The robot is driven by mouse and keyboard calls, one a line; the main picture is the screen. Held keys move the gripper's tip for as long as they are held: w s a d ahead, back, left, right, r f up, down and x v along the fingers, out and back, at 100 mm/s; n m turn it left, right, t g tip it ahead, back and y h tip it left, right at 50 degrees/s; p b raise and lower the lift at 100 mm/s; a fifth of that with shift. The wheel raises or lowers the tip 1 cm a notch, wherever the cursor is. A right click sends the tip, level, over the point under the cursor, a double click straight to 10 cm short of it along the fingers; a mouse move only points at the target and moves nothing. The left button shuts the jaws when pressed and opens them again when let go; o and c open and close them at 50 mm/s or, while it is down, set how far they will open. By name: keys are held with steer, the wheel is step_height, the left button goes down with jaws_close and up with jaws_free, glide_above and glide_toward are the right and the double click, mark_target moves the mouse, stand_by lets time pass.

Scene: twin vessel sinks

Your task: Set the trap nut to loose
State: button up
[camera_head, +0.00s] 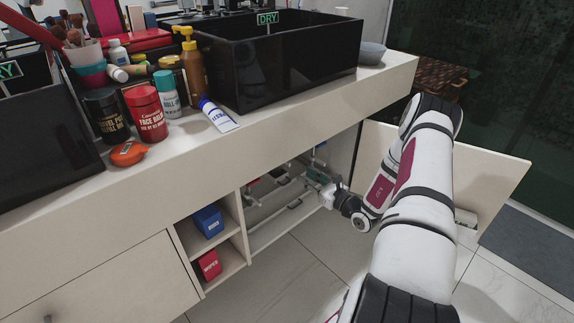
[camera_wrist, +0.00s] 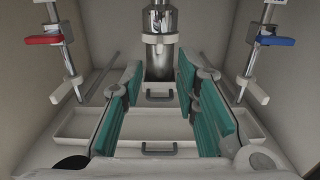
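The chrome trap (camera_wrist: 159,58) hangs upright at the back centre of the cabinet in the wrist view. A ringed collar (camera_wrist: 159,38), which looks like the trap nut, sits at its upper part; whether it is loose or tight cannot be told. My gripper (camera_wrist: 159,76) is open, its teal-padded fingers spread left and right below and in front of the trap. Nothing is between the pads, and the fingers look apart from the trap. In the head view my gripper (camera_head: 328,192) is at the cabinet opening, and the trap cannot be made out there.
A red-handled valve (camera_wrist: 44,40) stands left and a blue-handled valve (camera_wrist: 276,42) right of the trap, on pipes near the side walls. A white tray (camera_wrist: 160,124) with dark handles lies below. The cabinet door (camera_head: 490,165) stands open at the right. A shelf holds a blue box (camera_head: 208,221).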

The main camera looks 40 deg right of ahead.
mark_target(290, 165)
steer(key=w+b, duration=0.1)
steer(key=w, duration=0.2)
steer(key=w+b, duration=0.1)
steer(key=w, duration=0.3)
steer(key=w+b, duration=0.1)
steer(key=w, duration=0.2)
steer(key=shift+w+a, duration=0.2)
steer(key=shift+a, duration=0.2)
steer(key=shift+c, duration=0.5)
jaws_close()
